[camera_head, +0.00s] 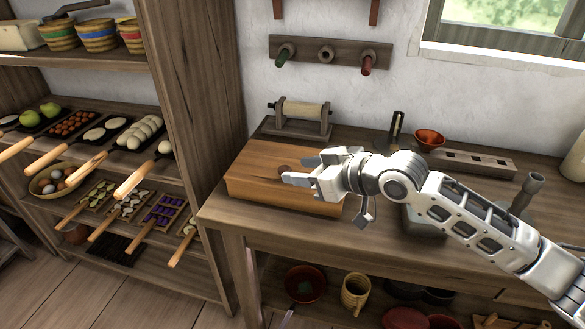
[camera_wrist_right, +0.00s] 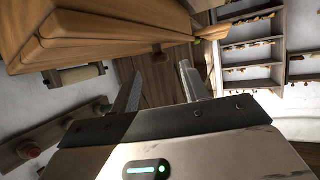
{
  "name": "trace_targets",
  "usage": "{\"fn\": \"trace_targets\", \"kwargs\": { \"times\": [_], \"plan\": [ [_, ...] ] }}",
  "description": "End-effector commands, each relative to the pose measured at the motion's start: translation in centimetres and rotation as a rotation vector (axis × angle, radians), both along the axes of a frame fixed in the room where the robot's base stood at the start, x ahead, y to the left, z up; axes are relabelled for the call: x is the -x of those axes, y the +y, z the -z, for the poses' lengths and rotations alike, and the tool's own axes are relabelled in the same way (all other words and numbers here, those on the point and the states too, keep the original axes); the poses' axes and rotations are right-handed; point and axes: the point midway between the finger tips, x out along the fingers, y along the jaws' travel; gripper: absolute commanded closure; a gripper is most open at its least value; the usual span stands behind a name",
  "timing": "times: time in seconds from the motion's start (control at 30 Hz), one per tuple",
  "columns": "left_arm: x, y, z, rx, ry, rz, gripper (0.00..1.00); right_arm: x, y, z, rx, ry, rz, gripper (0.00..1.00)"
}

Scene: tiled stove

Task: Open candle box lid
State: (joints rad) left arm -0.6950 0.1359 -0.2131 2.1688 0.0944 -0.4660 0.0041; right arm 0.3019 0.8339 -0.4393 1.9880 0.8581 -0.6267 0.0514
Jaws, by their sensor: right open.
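The candle box (camera_head: 255,172) is a long orange-brown wooden box on the left part of the worktable, and its lid looks shut. A small dark round spot (camera_head: 283,168) shows on its top beside my fingers. In the right wrist view the box (camera_wrist_right: 90,30) fills the upper left, tilted by the camera angle. My right gripper (camera_head: 298,169) reaches in from the right over the box's right part, fingers apart and pointing left. Its two fingers show with nothing between them in the right wrist view (camera_wrist_right: 161,78). I cannot tell whether they touch the box. My left gripper is not seen.
A wooden spool stand (camera_head: 300,118) stands behind the box. An orange bowl (camera_head: 430,138) and a slotted wooden block (camera_head: 475,162) are at the back right. A tall shelf (camera_head: 195,120) with pans and food stands close on the left. Wall pegs (camera_head: 326,54) hang above.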

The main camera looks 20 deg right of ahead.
Motion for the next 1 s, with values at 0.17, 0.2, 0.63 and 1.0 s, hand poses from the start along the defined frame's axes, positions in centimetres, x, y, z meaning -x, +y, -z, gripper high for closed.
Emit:
{"fn": "trace_targets", "kwargs": {
  "times": [0.17,0.2,0.63,1.0],
  "plan": [
    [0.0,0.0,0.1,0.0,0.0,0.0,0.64,-1.8,1.2,0.8,-0.001,0.0,0.0,0.55],
    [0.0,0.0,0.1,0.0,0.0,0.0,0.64,-2.0,1.3,1.0,-0.001,0.0,0.0,0.55],
    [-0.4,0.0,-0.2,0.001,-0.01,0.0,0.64,-2.4,1.6,1.2,0.0,0.0,0.0,0.69],
    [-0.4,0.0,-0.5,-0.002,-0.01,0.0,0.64,-2.4,1.3,0.9,-0.005,0.01,0.005,1.0]
  ]
}}
